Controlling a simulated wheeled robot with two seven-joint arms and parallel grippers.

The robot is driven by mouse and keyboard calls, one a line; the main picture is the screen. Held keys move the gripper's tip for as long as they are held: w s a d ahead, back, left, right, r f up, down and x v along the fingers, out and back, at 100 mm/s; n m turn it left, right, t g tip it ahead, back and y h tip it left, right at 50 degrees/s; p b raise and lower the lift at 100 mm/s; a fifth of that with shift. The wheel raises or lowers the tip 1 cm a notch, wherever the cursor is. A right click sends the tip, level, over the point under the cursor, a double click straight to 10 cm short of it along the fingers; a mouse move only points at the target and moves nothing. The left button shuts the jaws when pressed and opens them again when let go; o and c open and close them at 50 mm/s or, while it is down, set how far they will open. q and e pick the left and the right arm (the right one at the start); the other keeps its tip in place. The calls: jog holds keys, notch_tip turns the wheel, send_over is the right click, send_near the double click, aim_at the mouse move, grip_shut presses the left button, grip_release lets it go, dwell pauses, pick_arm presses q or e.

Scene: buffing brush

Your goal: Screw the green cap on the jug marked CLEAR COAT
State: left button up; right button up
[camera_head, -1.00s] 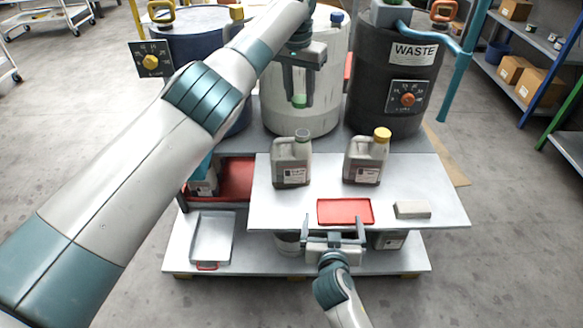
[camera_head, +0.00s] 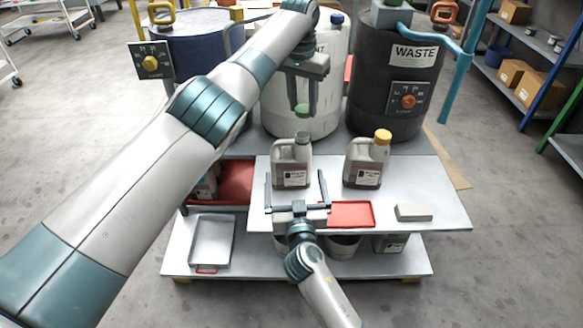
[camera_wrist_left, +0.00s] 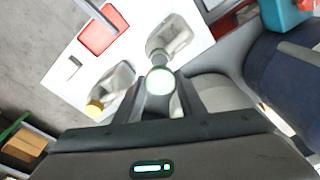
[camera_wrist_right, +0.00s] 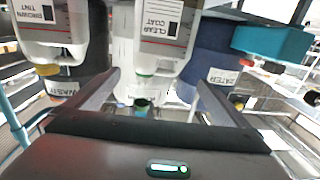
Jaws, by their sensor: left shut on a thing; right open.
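The CLEAR COAT jug (camera_head: 291,165) is grey and stands upright at the left of the white upper shelf. Its label reads upside down in the right wrist view (camera_wrist_right: 165,30). My left gripper (camera_head: 303,105) is shut on the green cap (camera_head: 303,112), just above the jug's open neck and apart from it. The cap is a pale disc between the fingers in the left wrist view (camera_wrist_left: 160,82). My right gripper (camera_head: 296,182) is open and low in front of the jug, its fingers pointing toward the jug's two sides. I cannot tell whether they touch it.
A similar jug with a yellow cap (camera_head: 366,162), marked BROWN TINT, stands to the right. A red tray (camera_head: 352,214) and a grey block (camera_head: 413,212) lie at the shelf's front. Large drums stand behind, including a black WASTE drum (camera_head: 385,105). A metal tray (camera_head: 212,240) lies below.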

jog(key=w, duration=0.7)
jog(key=w+a, duration=0.1)
jog(key=w, duration=0.3)
jog(key=shift+w, duration=0.2)
jog(key=c, duration=1.2)
pick_arm(q)
send_over(302, 135)
jog(key=shift+s+f, duration=0.15)
jog(key=shift+f, duration=2.4)
jog(key=shift+f, duration=0.1)
jog(key=shift+f, duration=0.8)
jog(key=shift+f, duration=0.5)
pick_arm(e)
jog(key=shift+d, duration=0.1)
